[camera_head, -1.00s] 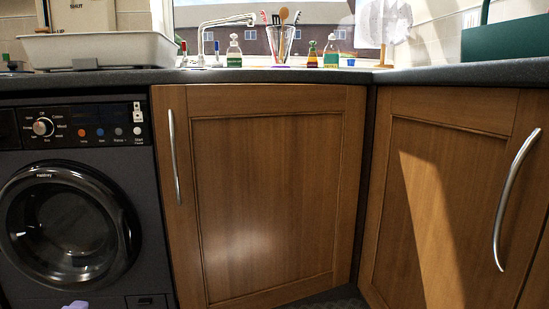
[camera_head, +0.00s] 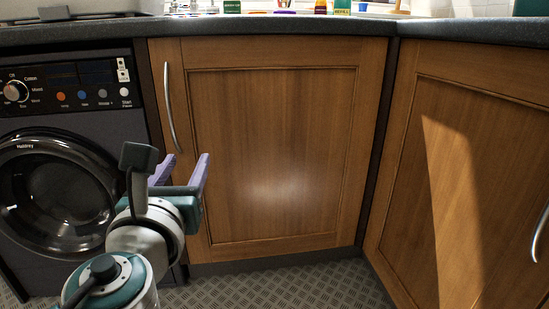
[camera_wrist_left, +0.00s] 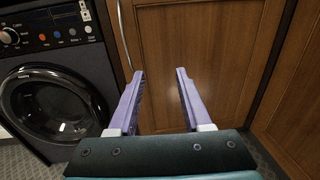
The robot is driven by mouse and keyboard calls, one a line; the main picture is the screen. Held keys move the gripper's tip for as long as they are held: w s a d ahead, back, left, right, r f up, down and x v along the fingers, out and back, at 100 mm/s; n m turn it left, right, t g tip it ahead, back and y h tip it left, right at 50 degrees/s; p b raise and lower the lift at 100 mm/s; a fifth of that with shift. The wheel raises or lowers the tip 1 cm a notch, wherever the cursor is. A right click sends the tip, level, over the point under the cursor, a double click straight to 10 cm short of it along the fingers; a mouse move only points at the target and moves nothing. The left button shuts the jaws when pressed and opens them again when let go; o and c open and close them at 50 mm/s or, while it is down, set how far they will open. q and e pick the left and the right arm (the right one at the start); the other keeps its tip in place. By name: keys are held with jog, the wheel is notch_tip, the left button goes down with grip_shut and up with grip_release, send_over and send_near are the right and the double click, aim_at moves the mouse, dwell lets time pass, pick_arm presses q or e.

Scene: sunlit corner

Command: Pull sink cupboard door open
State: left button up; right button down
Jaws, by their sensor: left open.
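The sink cupboard door (camera_head: 270,150) is a brown wooden panel, shut, in the middle of the head view. Its curved silver handle (camera_head: 169,108) stands upright near the door's left edge. The door also shows in the left wrist view (camera_wrist_left: 220,55), with the handle (camera_wrist_left: 123,36) at its left edge. My left gripper (camera_head: 183,164) is open and empty, with purple fingers pointing toward the door. It is in front of the door's lower left part, just below the handle's lower end in the picture. Nothing is between the fingers (camera_wrist_left: 159,73). My right gripper is out of view.
A dark washing machine (camera_head: 62,185) stands left of the door. Another wooden cupboard door (camera_head: 460,170) with a silver handle (camera_head: 540,235) is at the right. The dark worktop (camera_head: 270,27) runs above. The patterned floor (camera_head: 280,285) in front is clear.

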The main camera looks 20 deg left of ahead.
pick_arm(q)
jog(key=shift+w+a, duration=0.3)
jog(key=shift+w, duration=0.35)
grip_shut()
jog(key=c, duration=0.7)
grip_release()
jog(key=o, duration=0.7)
jog(key=shift+s, duration=0.1)
jog(key=p+v, duration=0.1)
jog(key=v, duration=0.9)
